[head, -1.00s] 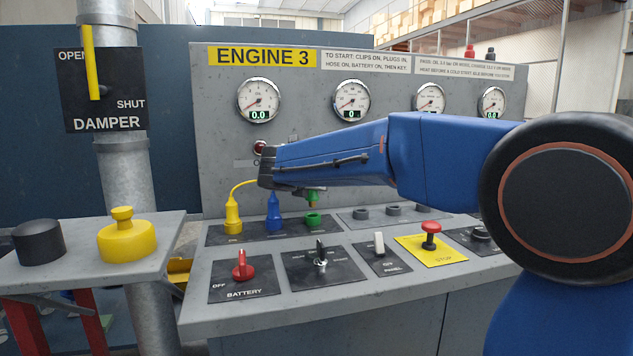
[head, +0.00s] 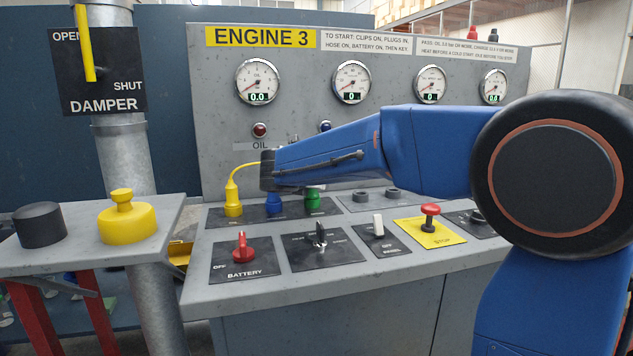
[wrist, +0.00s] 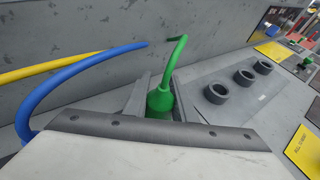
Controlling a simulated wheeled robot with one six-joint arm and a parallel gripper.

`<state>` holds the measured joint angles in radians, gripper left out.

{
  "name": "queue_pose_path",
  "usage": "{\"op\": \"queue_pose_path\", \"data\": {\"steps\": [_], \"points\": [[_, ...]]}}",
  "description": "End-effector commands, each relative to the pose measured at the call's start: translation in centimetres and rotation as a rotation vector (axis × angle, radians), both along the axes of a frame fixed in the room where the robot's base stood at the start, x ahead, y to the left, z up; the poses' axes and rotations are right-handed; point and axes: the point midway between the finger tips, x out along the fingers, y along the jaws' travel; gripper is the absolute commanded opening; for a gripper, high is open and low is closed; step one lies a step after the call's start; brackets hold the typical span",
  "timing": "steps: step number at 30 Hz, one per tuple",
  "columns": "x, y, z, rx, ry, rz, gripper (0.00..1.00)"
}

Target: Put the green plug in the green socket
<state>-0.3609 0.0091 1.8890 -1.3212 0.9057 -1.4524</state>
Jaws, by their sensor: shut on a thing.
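The green plug (wrist: 160,98) stands between the two fingers of my gripper (wrist: 157,104) in the wrist view, with its green cable stub bending up and to the right. My gripper is shut on the plug. In the head view the plug (head: 312,190) stands upright right over the green socket (head: 312,207), with no gap visible between them. I cannot tell how deep it sits. My arm hides much of the gripper in the head view, and my gripper covers the socket in the wrist view.
A yellow plug (head: 233,203) and a blue plug (head: 273,203) stand upright in the row to the left. Several dark sockets (head: 376,194) lie to the right. In front are the red battery switch (head: 243,248), a key switch (head: 320,238) and a red stop button (head: 430,212).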

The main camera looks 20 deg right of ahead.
Motion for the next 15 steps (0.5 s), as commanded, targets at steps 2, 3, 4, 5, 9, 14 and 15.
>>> {"op": "queue_pose_path", "data": {"steps": [2, 3, 4, 5, 9, 14, 15], "points": [[0.00, 0.00, -0.02, 0.000, 0.000, 0.000, 0.00], [0.00, 0.00, -0.03, 0.000, 0.000, 0.000, 0.00], [0.00, 0.00, -0.03, 0.000, 0.000, 0.000, 0.00], [0.00, 0.00, -0.03, 0.000, 0.000, 0.000, 0.00], [0.00, 0.00, -0.03, 0.000, 0.000, 0.000, 0.38], [0.00, 0.00, -0.03, 0.000, 0.000, 0.000, 0.46], [0.00, 0.00, -0.04, 0.000, 0.000, 0.000, 0.46]]}}
